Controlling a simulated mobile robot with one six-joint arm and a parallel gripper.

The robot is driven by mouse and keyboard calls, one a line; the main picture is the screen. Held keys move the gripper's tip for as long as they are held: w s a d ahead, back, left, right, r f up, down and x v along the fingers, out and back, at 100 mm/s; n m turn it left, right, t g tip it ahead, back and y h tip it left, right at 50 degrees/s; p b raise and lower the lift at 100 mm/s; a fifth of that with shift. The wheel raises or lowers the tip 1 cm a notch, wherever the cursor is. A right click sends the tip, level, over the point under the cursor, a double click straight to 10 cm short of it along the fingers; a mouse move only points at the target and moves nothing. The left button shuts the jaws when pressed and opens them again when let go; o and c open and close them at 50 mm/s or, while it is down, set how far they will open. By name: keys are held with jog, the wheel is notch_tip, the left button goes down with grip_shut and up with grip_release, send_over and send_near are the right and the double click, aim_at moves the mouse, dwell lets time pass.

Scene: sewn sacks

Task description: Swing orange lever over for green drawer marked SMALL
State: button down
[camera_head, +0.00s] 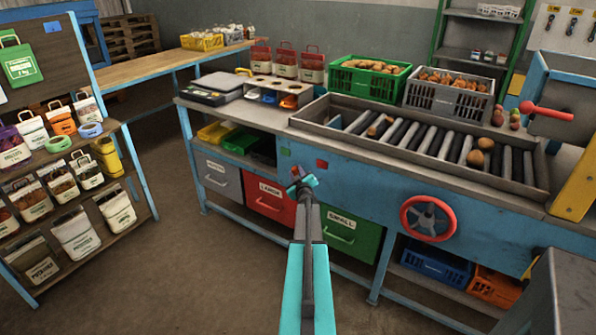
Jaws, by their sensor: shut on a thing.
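The green drawer (359,242) marked SMALL is in the lower front of the blue bench, pushed in. My gripper (303,183) is in front of the bench, at the upper left of this drawer and over the red drawer's right side. It is shut on a small orange-red piece (296,171), which I take for the orange lever. My jaws and arm hide most of the lever, so its angle cannot be told.
The red drawer (262,203) marked LARGE and a grey drawer (216,181) are to the left. A red handwheel (429,219) sticks out to the right. Blue (436,263) and orange crates (494,288) stand below. The floor (190,270) at the left is clear.

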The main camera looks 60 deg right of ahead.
jog(key=w+p, duration=0.1)
jog(key=p, duration=0.2)
jog(key=w+n+g+p, duration=0.1)
jog(key=w+p, duration=0.1)
jog(key=p, duration=0.2)
jog(key=w+n+g+y+p, duration=0.1)
jog(key=p, duration=0.3)
jog(key=shift+w+d+f, duration=0.2)
jog(key=shift+d+f, duration=0.05)
jog(key=shift+f, duration=0.1)
jog(key=shift+w+f+g+p, duration=0.1)
jog(key=shift+g+p, duration=0.2)
jog(key=shift+p, duration=0.05)
jog(key=c, duration=1.6)
grip_release()
jog(key=shift+c, duration=0.2)
jog(key=shift+w+a, duration=0.1)
jog(key=shift+a, duration=0.1)
